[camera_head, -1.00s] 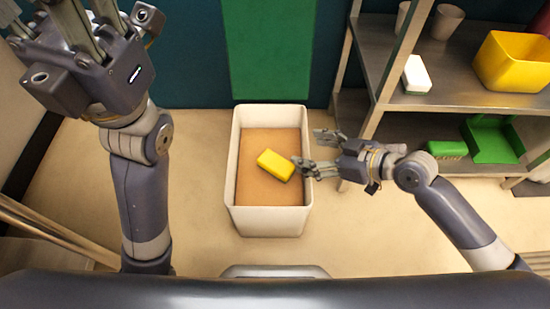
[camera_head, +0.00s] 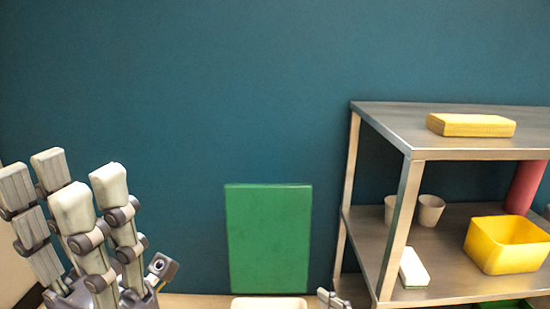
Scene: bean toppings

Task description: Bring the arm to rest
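My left gripper (camera_head: 62,195) stands upright at the lower left of the head view. Its grey fingers point up, spread and empty, so it is open. Of my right gripper (camera_head: 333,298), only a fingertip shows at the bottom edge, beside the white bin; whether it is open or shut is hidden. Only the far rim of the white bin (camera_head: 268,302) shows at the bottom edge, and its inside is out of view.
A metal shelf rack (camera_head: 385,125) stands at the right. It holds a yellow block (camera_head: 470,125) on top, and two cups (camera_head: 430,210), a white block (camera_head: 413,268) and a yellow container (camera_head: 508,245) below. A green panel (camera_head: 268,238) stands against the blue wall (camera_head: 200,90).

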